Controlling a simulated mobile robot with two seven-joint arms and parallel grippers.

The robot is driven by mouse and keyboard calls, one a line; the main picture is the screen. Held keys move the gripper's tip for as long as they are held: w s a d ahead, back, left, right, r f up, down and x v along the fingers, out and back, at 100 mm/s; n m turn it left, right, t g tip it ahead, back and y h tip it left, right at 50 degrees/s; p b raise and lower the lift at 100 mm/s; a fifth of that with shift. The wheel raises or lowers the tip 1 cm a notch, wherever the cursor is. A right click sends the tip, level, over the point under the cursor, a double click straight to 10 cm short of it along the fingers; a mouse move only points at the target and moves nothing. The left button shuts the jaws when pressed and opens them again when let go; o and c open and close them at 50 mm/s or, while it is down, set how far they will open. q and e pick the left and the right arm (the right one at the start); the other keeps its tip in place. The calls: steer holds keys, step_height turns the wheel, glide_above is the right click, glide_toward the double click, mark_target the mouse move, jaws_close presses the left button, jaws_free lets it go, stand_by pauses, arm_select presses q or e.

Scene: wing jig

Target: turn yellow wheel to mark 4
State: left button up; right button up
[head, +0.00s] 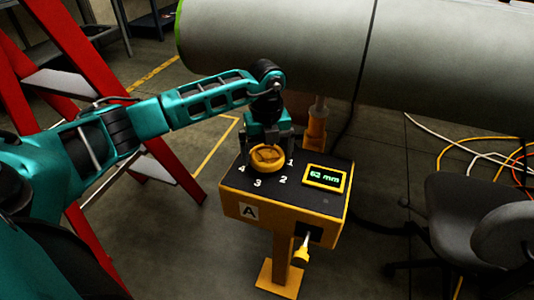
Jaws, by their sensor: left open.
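The yellow wheel (267,160) lies on the dark top of a yellow control box (238,208) marked A. White marks 1, 2, 3 and 4 run around its near side, with mark 4 (241,169) at the left and mark 1 (291,162) at the right. My left gripper (268,146) points down over the wheel, open, with a finger at each side of it. I cannot tell whether the fingers touch the rim. The wheel's far side is partly hidden by the gripper. My right gripper is not in view.
A display (325,178) on the box reads 62 mm. A large grey cylinder (290,50) runs behind the box. A red ladder (110,95) stands at the left, a dark chair (470,225) at the right. Cables (465,150) lie on the floor at the right.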

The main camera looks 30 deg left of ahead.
arm_select(q)
steer(key=shift+f, duration=0.1)
steer(key=shift+c, duration=0.5)
steer(key=c, duration=0.7)
